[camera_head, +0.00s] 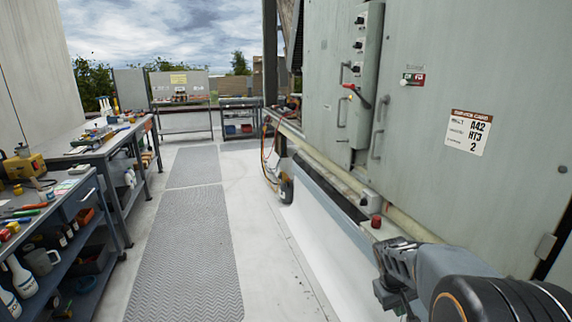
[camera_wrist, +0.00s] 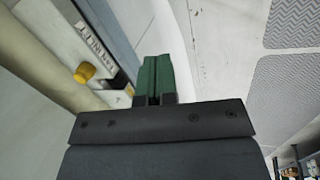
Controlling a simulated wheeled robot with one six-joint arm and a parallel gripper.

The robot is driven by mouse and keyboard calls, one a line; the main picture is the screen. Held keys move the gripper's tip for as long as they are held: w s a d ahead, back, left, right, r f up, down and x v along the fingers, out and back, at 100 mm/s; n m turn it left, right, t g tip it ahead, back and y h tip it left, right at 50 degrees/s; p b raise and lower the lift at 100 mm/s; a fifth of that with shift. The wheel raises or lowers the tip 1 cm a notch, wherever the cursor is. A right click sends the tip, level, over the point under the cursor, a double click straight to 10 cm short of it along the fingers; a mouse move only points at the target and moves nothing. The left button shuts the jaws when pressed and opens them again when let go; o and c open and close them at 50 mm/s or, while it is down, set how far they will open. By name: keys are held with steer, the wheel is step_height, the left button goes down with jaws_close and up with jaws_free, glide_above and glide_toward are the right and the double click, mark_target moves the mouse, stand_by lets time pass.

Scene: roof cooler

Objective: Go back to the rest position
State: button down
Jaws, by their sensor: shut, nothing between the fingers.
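My gripper shows at the bottom right of the head view, beside the lower edge of the grey cooler cabinet (camera_head: 440,190). In the wrist view my gripper (camera_wrist: 154,80) points over the pale floor, with its two green fingers together and nothing between them. In the head view the fingertips are hard to make out against my dark arm links. The cabinet has a label, handles and a red lever on its panels.
A workbench (camera_head: 95,150) with tools and bottles runs along the left. A grey ribbed mat (camera_head: 190,250) lies on the clear walkway. A red knob (camera_head: 376,221) sits on the cabinet's lower ledge. A yellow knob (camera_wrist: 84,73) is close left of my fingers.

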steer(key=s+a+r+m+t+y+p, duration=0.1)
steer(key=s+a+r+p, duration=0.3)
steer(key=r, duration=0.5)
steer(key=s+a+r+t+y+p, duration=0.2)
steer(key=s+a+r+p, duration=0.3)
steer(key=s+a+r, duration=0.3)
steer(key=shift+s+r+m+t, duration=0.15)
steer(key=shift+r+m+t, duration=0.2)
steer(key=shift+r, duration=0.45)
